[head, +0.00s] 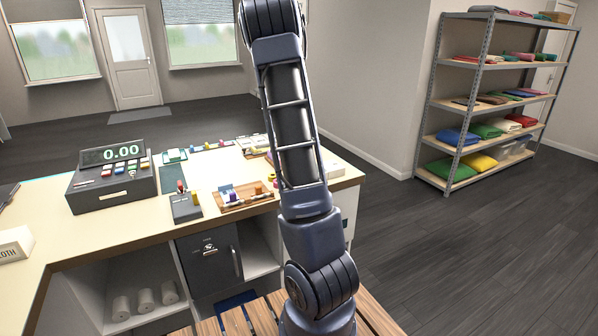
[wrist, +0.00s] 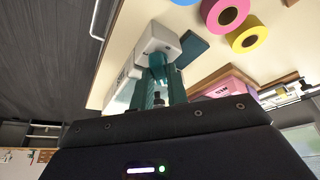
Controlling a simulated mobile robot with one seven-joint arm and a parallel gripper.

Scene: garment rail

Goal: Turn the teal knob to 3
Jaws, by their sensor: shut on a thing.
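In the wrist view, the teal knob (wrist: 158,60) sits on a small white box (wrist: 157,39) on the pale counter. My gripper (wrist: 158,80) is at the knob with its two fingers closed around it. The fingers and dark gripper body cover much of the knob, and its pointer and any number marks cannot be read. In the head view, my arm stands in front of the counter's right end and hides the gripper and the knob.
Tape rolls, one pink (wrist: 226,14) and one yellow (wrist: 247,35), lie near the box in the wrist view. In the head view, a cash register (head: 112,175) stands on the counter (head: 120,228) at left. Shelves (head: 490,100) stand at right, with open floor before them.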

